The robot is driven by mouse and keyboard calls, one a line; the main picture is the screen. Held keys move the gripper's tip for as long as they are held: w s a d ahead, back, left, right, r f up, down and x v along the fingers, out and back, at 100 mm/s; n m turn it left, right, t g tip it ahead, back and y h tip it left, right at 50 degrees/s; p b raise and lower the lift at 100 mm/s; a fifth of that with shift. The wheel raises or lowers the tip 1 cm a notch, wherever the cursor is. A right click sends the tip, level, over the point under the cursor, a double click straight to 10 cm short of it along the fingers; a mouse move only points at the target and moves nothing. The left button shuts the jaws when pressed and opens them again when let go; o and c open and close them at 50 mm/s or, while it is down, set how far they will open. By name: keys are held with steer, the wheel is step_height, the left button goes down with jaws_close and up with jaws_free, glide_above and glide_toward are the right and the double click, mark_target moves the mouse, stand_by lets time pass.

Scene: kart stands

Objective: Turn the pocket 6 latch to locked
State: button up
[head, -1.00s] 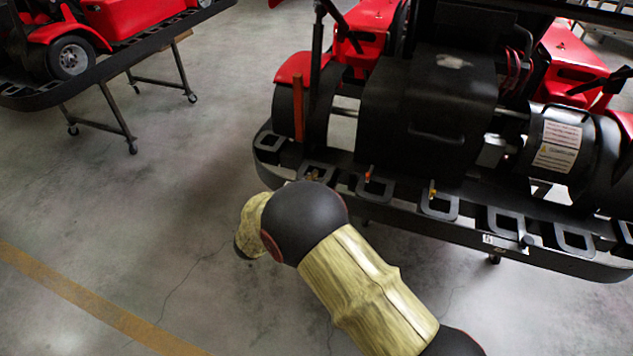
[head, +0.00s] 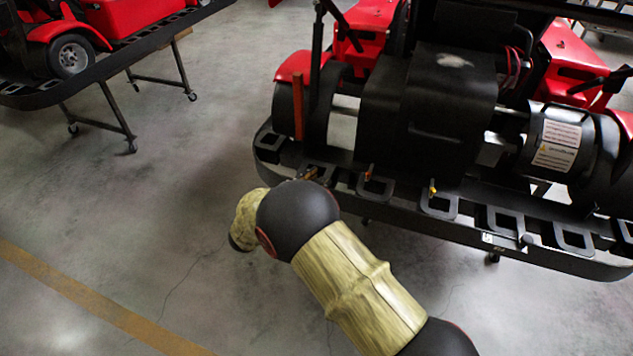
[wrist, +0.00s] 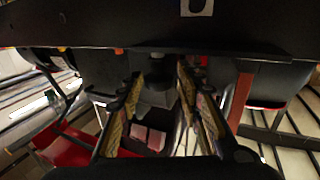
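The kart's black bumper rail (head: 470,232) carries a row of open pockets. A small orange-red latch (head: 368,171) and a yellow latch (head: 432,187) stand on two of them. Orange (wrist: 118,51) and yellow (wrist: 62,48) spots also show along the rail edge in the wrist view. No pocket numbers are readable, so I cannot tell which latch is pocket 6. My gripper (wrist: 158,80) is open, its two fingers apart on either side of a dark, unclear area below the rail edge. In the head view my arm mostly hides it, near the rail's left part.
The kart's black engine cover (head: 440,100) and a labelled black cylinder (head: 560,140) rise behind the rail. An upright orange-brown post (head: 298,108) stands at the left. A second kart stand (head: 105,65) is at the upper left. The concrete floor (head: 120,210) at left is clear.

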steer(key=shift+o, duration=0.2)
steer(key=v, duration=1.2)
steer(key=shift+a, duration=0.1)
